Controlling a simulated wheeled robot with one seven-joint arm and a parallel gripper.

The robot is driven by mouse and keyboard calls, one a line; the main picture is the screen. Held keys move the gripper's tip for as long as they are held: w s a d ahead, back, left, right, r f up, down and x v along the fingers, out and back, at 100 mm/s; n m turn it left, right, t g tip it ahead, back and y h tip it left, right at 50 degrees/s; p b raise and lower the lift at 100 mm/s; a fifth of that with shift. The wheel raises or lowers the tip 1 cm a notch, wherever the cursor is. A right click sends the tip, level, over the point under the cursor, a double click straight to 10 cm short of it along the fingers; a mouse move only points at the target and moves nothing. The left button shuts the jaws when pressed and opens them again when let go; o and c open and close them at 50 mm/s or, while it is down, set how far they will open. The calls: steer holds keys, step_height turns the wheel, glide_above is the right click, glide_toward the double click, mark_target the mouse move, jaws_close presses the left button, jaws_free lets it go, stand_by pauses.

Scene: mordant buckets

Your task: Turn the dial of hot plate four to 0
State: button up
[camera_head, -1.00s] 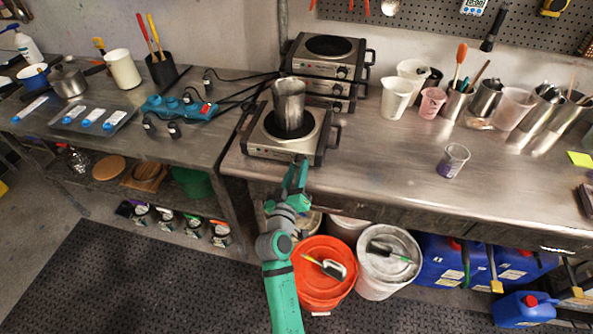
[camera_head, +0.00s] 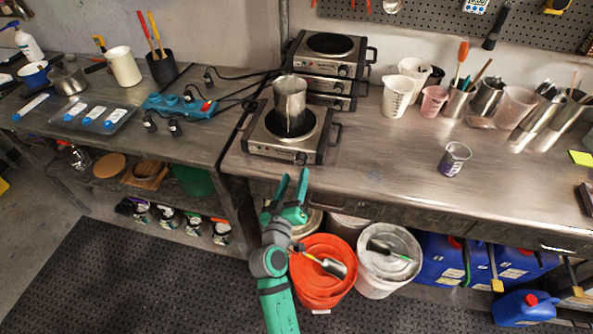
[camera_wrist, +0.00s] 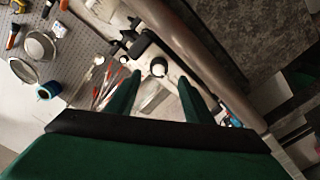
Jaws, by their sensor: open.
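A silver hot plate (camera_head: 263,139) stands at the bench's front edge with a steel beaker (camera_head: 290,104) on its black top. Its dial (camera_head: 301,158) is on the front face, toward the right. I cannot read a number on the hot plate or the dial's setting. My gripper (camera_head: 293,177) is open and empty, just in front of and below the dial, apart from it. In the wrist view, a dark round dial with a pale surround (camera_wrist: 158,68) shows between and beyond the green fingertips (camera_wrist: 159,77).
More hot plates (camera_head: 327,68) are stacked behind, with dials on their fronts. A purple-stained cup (camera_head: 454,159) stands to the right on the bench (camera_head: 385,160). Black cables lead left to a blue power strip (camera_head: 178,107). An orange bucket (camera_head: 318,290) is below the bench.

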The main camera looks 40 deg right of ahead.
steer(key=v, duration=0.6)
steer(key=shift+s, duration=0.2)
steer(key=s+a+f+n+t+y, duration=0.2)
steer(key=s+a+f+y, duration=0.35)
steer(key=a, duration=0.45)
steer(key=s+a+f+n+t+y, duration=0.15)
steer(key=s+a+f+y, duration=0.25)
steer(key=s+a+f, duration=0.45)
steer(key=s+a+r+y, duration=0.2)
steer(key=s+a+r, duration=0.2)
steer(key=s, duration=0.3)
steer(key=s+a+r+y, duration=0.2)
steer(key=s+a+r, duration=0.2)
steer(key=s, duration=0.4)
steer(key=shift+s+a+r, duration=0.2)
steer(key=shift+a+r, duration=0.05)
steer(key=shift+a, duration=0.6)
steer(key=shift+m, duration=0.25)
